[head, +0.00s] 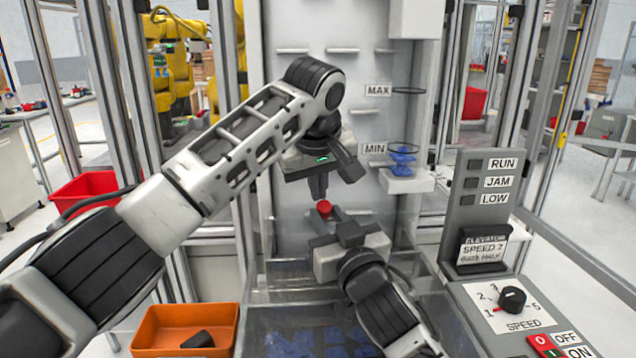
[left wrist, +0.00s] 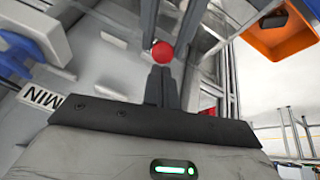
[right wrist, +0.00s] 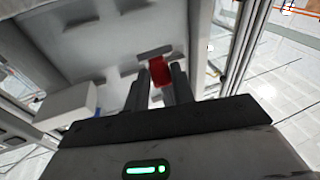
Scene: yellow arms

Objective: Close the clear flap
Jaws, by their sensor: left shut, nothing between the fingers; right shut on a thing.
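A red knob (head: 323,208) stands in front of the grey machine panel. My right gripper (head: 328,222) comes up from below and is shut on the red knob. In the right wrist view the knob (right wrist: 158,72) sits between its two fingers. My left gripper (head: 318,192) is shut and empty just above the knob. In the left wrist view the knob (left wrist: 162,52) is right at its fingertips; I cannot tell if they touch. The clear flap is hard to make out. A see-through surface (head: 290,300) shows over the bin with blue pieces, partly hidden by my right arm.
An orange bin (head: 185,325) with a dark piece stands at the lower left. The control panel (head: 487,215) with a speed knob (head: 512,299) and switches is close on the right. A ledge (head: 405,182) with a blue part juts out at the MIN mark.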

